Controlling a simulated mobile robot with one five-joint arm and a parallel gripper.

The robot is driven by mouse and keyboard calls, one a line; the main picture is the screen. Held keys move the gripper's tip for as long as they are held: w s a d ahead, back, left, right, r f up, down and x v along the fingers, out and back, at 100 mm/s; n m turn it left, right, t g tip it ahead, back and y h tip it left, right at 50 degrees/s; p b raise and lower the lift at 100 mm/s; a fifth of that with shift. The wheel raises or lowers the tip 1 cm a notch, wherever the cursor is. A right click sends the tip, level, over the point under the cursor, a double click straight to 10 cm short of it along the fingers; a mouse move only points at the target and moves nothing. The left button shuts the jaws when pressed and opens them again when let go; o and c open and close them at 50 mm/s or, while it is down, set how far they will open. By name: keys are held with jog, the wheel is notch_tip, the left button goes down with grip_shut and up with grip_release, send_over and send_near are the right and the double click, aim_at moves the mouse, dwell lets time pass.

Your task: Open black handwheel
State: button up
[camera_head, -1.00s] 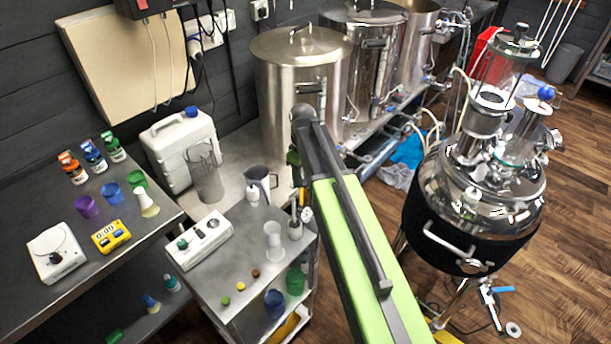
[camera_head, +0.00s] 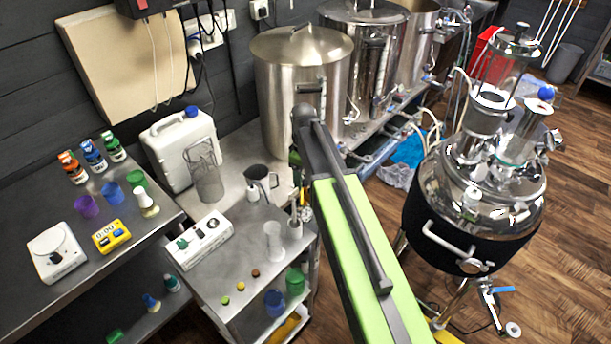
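I cannot pick out a black handwheel for certain. A small black knob (camera_head: 521,29) sits on top of the glass column of the steel vessel at the right; it is too small to tell whether it is a wheel. My arm, light green and dark grey, reaches from the bottom middle up to the front of the left steel kettle (camera_head: 295,85). The arm's far end bends down and away there. My gripper is hidden behind the arm, so its fingers do not show. The arm's visible end is well to the left of the right vessel.
The steel vessel with a black jacket (camera_head: 470,235) stands on legs at the right. A metal cart (camera_head: 245,250) with a white device and cylinders is close left of my arm. A bench (camera_head: 90,265) holds bottles. Wooden floor (camera_head: 570,270) is open at the far right.

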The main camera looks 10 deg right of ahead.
aim_at(303, 179)
jog(key=shift+o, duration=0.2)
jog(key=shift+a, duration=0.1)
jog(key=shift+r, duration=0.1)
jog(key=shift+r, duration=0.2)
notch_tip(303, 179, up, 17)
jog(key=p, duration=1.7)
jog(key=shift+f, duration=0.1)
